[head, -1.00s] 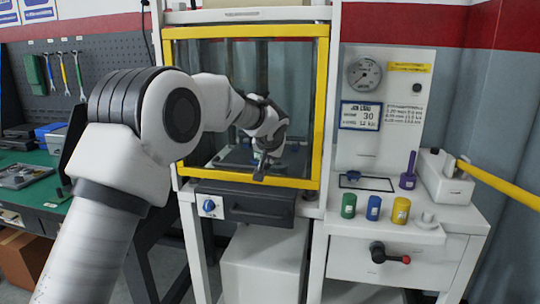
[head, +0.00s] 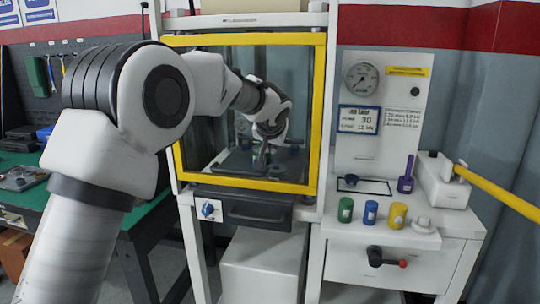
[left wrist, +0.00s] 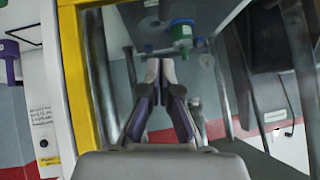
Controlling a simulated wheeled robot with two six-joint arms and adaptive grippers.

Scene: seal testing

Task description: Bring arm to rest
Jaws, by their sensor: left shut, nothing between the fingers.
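My left arm comes in from the left, and its gripper (head: 262,158) points down at the yellow-framed window of the test cabinet (head: 320,120). The fingers look closed together with nothing between them. The left wrist view shows the same purple-grey and white fingers (left wrist: 161,72) meeting at the tips. A green part with a blue top (left wrist: 182,32) shows beyond the tips; I cannot tell how far away it is. My right gripper is in neither view.
Green (head: 345,210), blue (head: 370,213) and yellow (head: 397,215) cylinders stand on the white counter at right, near a purple part (head: 406,180). A yellow bar (head: 500,190) juts in from the right. A green workbench (head: 30,195) is at left.

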